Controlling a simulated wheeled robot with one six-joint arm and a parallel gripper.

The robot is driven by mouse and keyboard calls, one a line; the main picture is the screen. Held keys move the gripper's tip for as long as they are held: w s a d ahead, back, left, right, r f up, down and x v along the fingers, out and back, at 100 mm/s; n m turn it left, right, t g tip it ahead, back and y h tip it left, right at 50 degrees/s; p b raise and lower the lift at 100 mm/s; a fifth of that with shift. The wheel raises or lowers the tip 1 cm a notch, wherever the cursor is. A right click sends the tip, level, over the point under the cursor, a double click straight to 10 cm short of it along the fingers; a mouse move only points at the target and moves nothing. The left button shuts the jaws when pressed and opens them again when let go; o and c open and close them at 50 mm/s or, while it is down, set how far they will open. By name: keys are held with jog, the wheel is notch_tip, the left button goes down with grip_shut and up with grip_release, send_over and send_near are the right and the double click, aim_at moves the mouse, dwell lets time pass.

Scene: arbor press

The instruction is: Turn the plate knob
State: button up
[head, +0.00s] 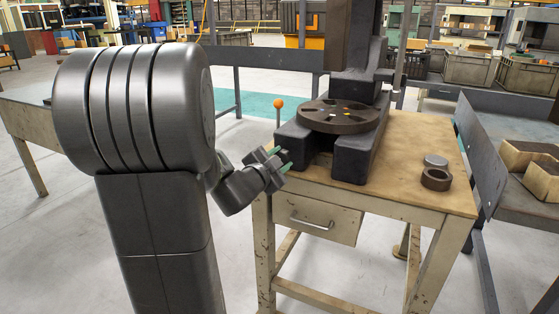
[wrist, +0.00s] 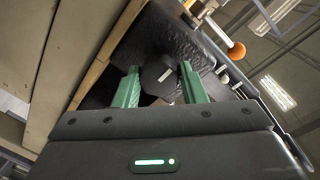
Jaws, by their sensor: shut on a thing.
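The arbor press has a dark round slotted plate (head: 340,117) on its black base (head: 360,155), standing on a wooden-topped workbench. My gripper (head: 279,158) is at the front left side of the press base, level with it. In the wrist view, my gripper's green fingers (wrist: 159,84) stand on both sides of a dark round knob (wrist: 157,72) with a pale mark on its face. The fingers are shut on this plate knob. In the head view the knob is hidden by my gripper.
An orange ball (head: 278,103) tops a thin rod just behind my gripper; it also shows in the wrist view (wrist: 237,50). A dark ring (head: 436,179) and a small metal disc (head: 435,161) lie on the bench's right. A drawer (head: 317,219) is below the front edge.

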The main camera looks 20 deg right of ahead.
jog(key=o, duration=1)
jog(key=shift+c, duration=0.2)
jog(key=f+p+v, duration=0.1)
jog(key=p+v, duration=0.1)
jog(key=v, duration=1.1)
jog(key=shift+s+a+r, duration=0.25)
jog(key=shift+a+r, duration=0.05)
jog(key=shift+r, duration=0.2)
jog(key=shift+d, duration=0.1)
jog(key=r+b+x, duration=0.1)
jog(key=b+x, duration=0.1)
jog(key=x, duration=1.1)
jog(key=shift+w+d+f, duration=0.25)
jog(key=shift+f, duration=0.25)
jog(key=shift+a, duration=0.1)
